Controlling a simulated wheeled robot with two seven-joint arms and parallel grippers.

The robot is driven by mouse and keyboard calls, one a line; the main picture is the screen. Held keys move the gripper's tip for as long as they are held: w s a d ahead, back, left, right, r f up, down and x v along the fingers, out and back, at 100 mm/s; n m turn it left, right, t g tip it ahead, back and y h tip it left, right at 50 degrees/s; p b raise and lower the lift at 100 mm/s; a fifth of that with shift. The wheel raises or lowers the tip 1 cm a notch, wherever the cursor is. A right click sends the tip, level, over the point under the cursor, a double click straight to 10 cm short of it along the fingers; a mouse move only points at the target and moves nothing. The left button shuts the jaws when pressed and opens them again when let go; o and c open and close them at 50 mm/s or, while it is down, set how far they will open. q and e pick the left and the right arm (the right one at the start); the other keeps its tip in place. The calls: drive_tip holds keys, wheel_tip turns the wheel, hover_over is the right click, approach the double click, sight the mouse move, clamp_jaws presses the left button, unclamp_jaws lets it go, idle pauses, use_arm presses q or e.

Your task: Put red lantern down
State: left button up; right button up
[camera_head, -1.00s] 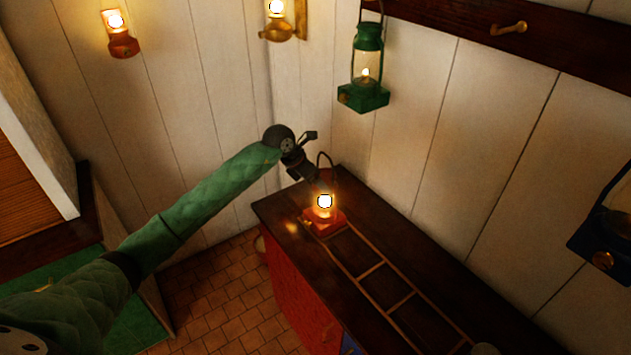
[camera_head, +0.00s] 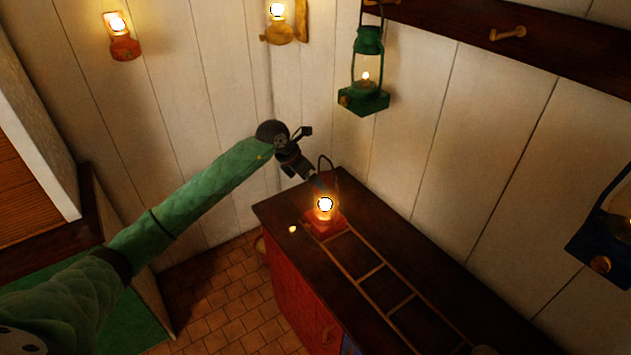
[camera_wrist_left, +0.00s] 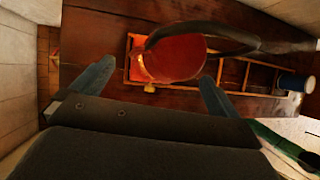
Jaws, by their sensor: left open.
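The red lantern (camera_head: 324,220) is lit and stands at the far end of the dark wooden counter, at the end of a row of marked-out frames (camera_head: 372,272). In the left wrist view its red top (camera_wrist_left: 175,58) and dark curved handle (camera_wrist_left: 215,34) show close in front of the fingers. My left gripper (camera_head: 318,181) is at the lantern's top, behind its handle. In the left wrist view the fingers of this gripper (camera_wrist_left: 152,88) are spread apart with the lantern's top beyond and between them. Whether a finger touches it I cannot tell. My right gripper is not in view.
A green lantern (camera_head: 366,97) hangs from the wall rail (camera_head: 455,22) above the counter (camera_head: 440,275). A blue lantern (camera_head: 598,240) hangs at the right edge. A blue cup (camera_wrist_left: 292,82) stands on the counter.

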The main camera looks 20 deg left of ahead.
use_arm(q)
drive_tip(key=p+v, duration=0.1)
drive_tip(key=v, duration=0.8)
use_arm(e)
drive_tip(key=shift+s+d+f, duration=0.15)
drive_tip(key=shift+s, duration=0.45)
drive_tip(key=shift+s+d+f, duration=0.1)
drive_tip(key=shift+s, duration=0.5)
